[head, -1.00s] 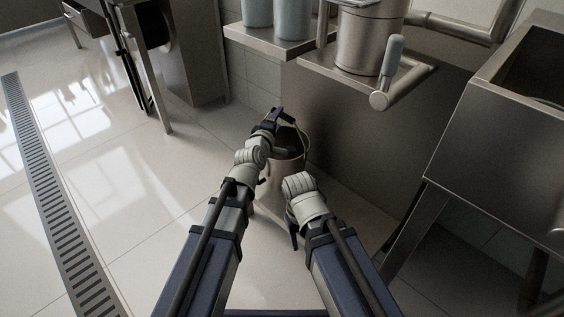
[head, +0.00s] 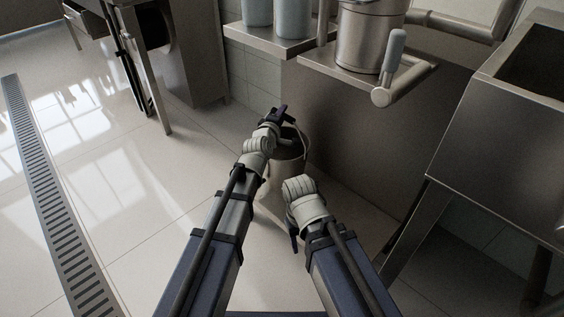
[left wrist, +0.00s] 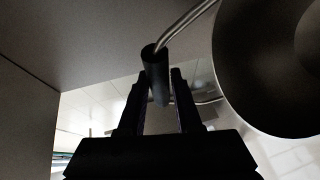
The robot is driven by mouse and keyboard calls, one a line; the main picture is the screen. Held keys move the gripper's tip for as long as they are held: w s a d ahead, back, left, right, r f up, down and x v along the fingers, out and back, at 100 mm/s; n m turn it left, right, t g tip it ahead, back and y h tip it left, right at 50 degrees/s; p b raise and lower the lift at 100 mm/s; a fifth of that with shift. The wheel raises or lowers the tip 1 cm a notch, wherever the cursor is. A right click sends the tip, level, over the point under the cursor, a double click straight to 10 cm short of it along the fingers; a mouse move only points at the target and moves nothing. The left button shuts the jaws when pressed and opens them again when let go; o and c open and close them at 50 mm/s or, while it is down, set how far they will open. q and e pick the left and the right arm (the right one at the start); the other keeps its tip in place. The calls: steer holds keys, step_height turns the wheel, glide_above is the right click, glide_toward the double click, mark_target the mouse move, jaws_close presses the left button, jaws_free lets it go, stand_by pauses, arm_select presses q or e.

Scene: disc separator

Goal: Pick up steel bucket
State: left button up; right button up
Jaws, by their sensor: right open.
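The steel bucket (head: 289,168) stands on the floor close to the steel panel, partly hidden behind my arms. Its thin bail handle (head: 305,137) is raised on the right of my left gripper (head: 279,114). In the left wrist view the bucket (left wrist: 270,70) is a dark round shape at the right. Its black handle grip (left wrist: 155,65) lies between the two fingers of my left gripper (left wrist: 160,90). Whether the fingers press on the grip is too dark to tell. My right gripper (head: 293,238) is open, low beside the bucket's near side, mostly hidden by its wrist.
A steel shelf (head: 345,72) with a pot (head: 368,40) and a pale-handled lever (head: 393,60) overhangs the panel behind the bucket. A steel sink (head: 500,150) stands at the right. A floor drain (head: 55,210) runs along the left; the tiles between are clear.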

arm_select(q)
jaws_close()
stand_by(0.9)
